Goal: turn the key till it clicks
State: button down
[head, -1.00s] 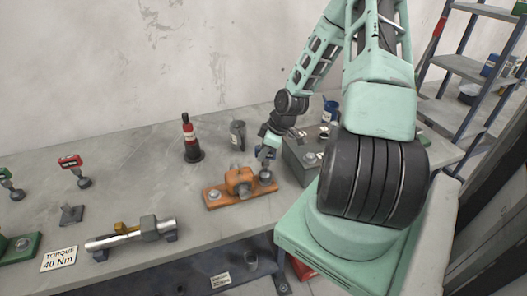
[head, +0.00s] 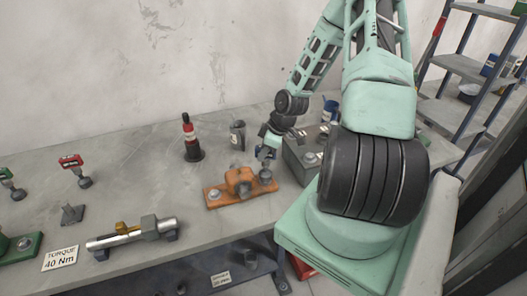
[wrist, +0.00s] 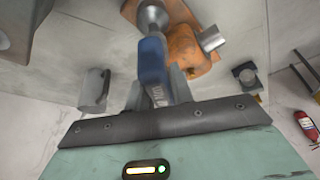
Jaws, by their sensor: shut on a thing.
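The blue-handled key (wrist: 153,65) is in my gripper (wrist: 158,88), which is shut on its handle in the wrist view. The key's metal head sits at the bolt at one end of the orange block (wrist: 190,50); the exact seating is hidden. In the head view, the orange block (head: 238,184) lies on the bench. My gripper (head: 266,152) is above its right end, and the blue key is small and partly hidden there.
A grey box (head: 300,160) stands close to the right of the gripper. A dark bottle with a red band (head: 189,138) and a grey mug (head: 238,135) stand behind the block.

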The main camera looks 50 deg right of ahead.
jog(key=shift+f+b, duration=0.55)
jog(key=shift+f, duration=0.25)
dwell(0.6)
jog(key=c, duration=1.9)
grip_release()
grip_shut()
jog(key=shift+d+m+h+b, duration=0.1)
jog(key=shift+m+h+b, duration=0.4)
jog(key=shift+m, duration=0.6)
jog(key=shift+m+t+h+b, duration=0.35)
jog(key=shift+m+b, duration=0.2)
jog(key=shift+m, duration=0.65)
